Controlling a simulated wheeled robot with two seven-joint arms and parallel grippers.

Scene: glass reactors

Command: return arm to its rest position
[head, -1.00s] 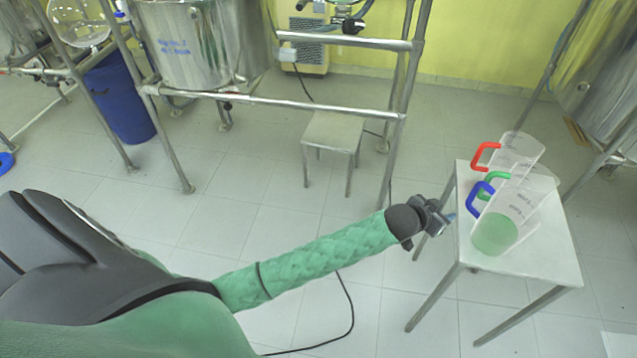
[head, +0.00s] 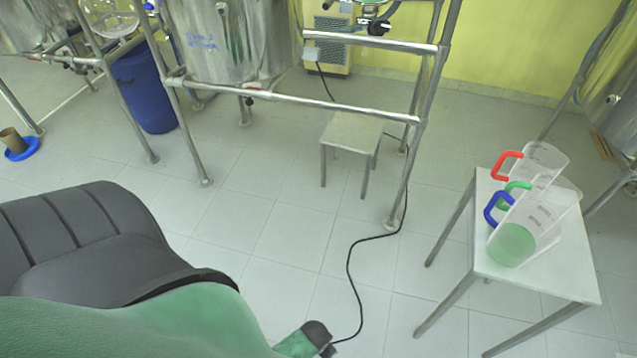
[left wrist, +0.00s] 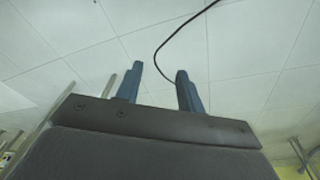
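My left arm (head: 200,315) comes in from the lower left in the head view, bent down towards the bottom edge. Its dark wrist (head: 316,335) shows at the bottom edge, and the fingers are mostly hidden there. In the left wrist view my left gripper (left wrist: 160,69) has two blue fingers standing apart with nothing between them. White floor tiles and a black cable (left wrist: 185,45) lie beyond them. My right gripper is in neither view.
A small table (head: 535,285) at right bears clear jugs with red (head: 506,166), green (head: 514,188) and blue (head: 492,208) handles; green liquid shows in the front one. A metal frame (head: 300,108), a stool (head: 352,130) and a blue barrel (head: 145,92) stand behind. Floor between is clear except for the cable.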

